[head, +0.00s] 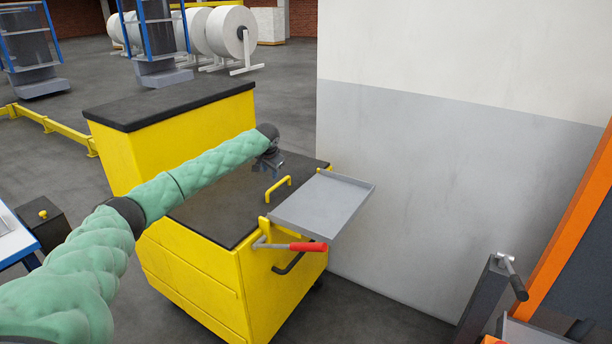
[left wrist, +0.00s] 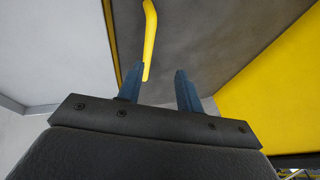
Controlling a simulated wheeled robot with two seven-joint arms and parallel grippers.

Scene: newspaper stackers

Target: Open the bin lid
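The bin is a yellow cart (head: 280,290) with a dark flat lid (head: 225,205), which lies closed on top. A yellow bar handle (head: 278,189) stands on the lid near its right side. My left gripper (head: 271,168) is above the lid, just behind and left of the handle. In the left wrist view its two blue fingers (left wrist: 160,85) are apart with nothing gripped. The handle (left wrist: 150,35) shows there beyond the fingertips, its lower end nearer the left finger. I cannot tell whether they touch. My right gripper is not in view.
A grey side tray (head: 322,205) and a red-handled lever (head: 307,246) stick out at the cart's right side. A taller yellow section with a black top (head: 170,104) stands behind the lid. A grey-white wall (head: 430,170) rises on the right.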

